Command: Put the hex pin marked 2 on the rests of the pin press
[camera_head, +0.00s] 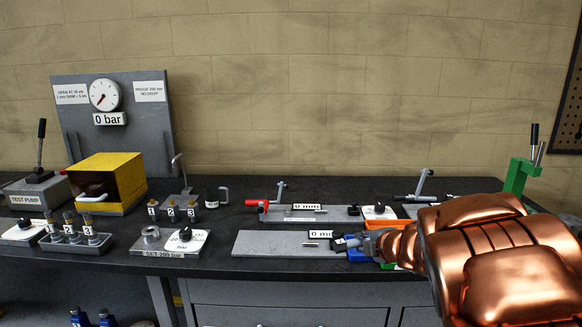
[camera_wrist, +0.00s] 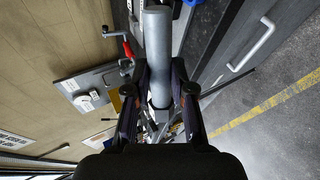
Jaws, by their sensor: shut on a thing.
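My gripper (camera_head: 345,243) is shut on a grey pin, held roughly level above the grey plate at the middle of the bench. The pin's end (camera_head: 316,244) sticks out to the left of the fingers.
The grey plate (camera_head: 262,243) has a "0 mm" sign. Behind it lies a fixture with a red handle (camera_head: 256,203). Numbered stands (camera_head: 75,238) and a yellow box (camera_head: 108,180) stand at the left. Blue and green items (camera_head: 358,256) lie beneath my gripper.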

